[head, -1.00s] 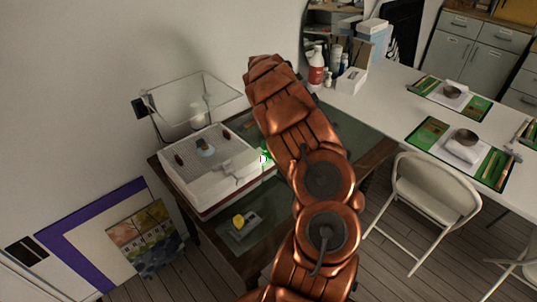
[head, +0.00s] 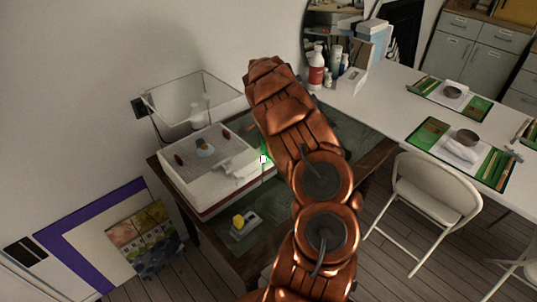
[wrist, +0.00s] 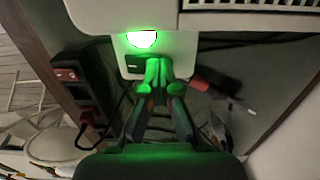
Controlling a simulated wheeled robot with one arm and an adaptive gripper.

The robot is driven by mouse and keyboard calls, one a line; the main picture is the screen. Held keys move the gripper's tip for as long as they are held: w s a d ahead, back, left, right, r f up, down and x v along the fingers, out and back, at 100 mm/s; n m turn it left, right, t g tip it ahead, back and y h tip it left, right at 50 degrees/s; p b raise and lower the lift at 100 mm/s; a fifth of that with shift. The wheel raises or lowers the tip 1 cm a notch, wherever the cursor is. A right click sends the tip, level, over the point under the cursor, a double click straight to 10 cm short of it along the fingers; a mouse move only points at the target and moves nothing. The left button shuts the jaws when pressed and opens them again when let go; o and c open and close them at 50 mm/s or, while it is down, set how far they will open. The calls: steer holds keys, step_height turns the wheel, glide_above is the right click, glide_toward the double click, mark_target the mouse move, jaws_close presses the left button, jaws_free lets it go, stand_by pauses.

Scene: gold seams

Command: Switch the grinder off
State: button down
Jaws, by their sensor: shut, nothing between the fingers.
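The grinder (head: 185,192) is a white box with a grid top, standing on a dark table by the wall. In the wrist view its white front (wrist: 185,45) fills the top, with a lit green lamp (wrist: 141,38) on it. A small black switch (wrist: 134,63) sits just below the lamp. My gripper (wrist: 157,68) is shut and empty, its fingertips just right of the switch and tinted green. I cannot tell whether they touch the panel. In the head view my copper arm hides most of the gripper; a green glow shows beside the arm.
A clear shield (head: 190,95) stands behind the grinder. A small grey block with a yellow top (head: 242,222) lies on the table (head: 245,255) in front of it. A black box with red parts (wrist: 80,90) and cables lie below the panel. A white chair (head: 432,190) stands to the right.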

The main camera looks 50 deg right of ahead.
steer(key=shift+f, duration=0.25)
steer(key=shift+r, duration=0.2)
steer(key=shift+r+b, duration=0.3)
steer(key=shift+r, duration=0.2)
stand_by(0.6)
steer(key=shift+a, duration=0.15)
